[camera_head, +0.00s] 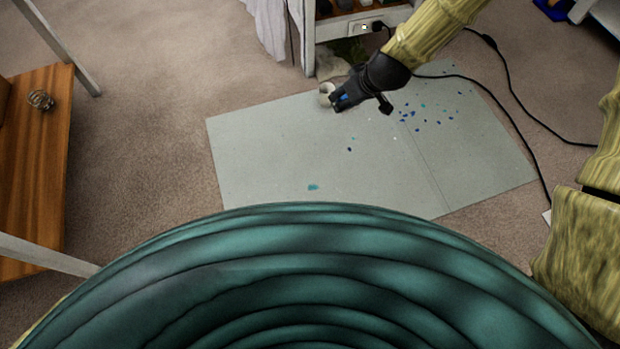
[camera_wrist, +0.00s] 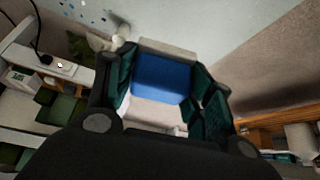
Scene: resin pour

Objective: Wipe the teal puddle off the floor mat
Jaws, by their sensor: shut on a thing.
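The floor mat (camera_head: 270,140) is a pale grey-green sheet lying on the carpet. A small teal puddle (camera_head: 313,187) lies on its near part, left of the middle. My gripper (camera_head: 342,101) is over the mat's far edge, well beyond the puddle and a little to its right. In the wrist view, its dark fingers are shut on a blue-and-pale thing (camera_wrist: 162,78), blocky in shape. A bit of blue shows between the fingers in the head view too. I cannot tell exactly what the held thing is.
Many blue and teal spots (camera_head: 410,115) dot the mat's far right. A small pale cup-like thing (camera_head: 326,90) is beside my gripper. A black cable (camera_head: 520,105) runs along the right. A white shelf with a socket strip (camera_head: 363,27) stands behind; a wooden surface (camera_head: 40,150) is left.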

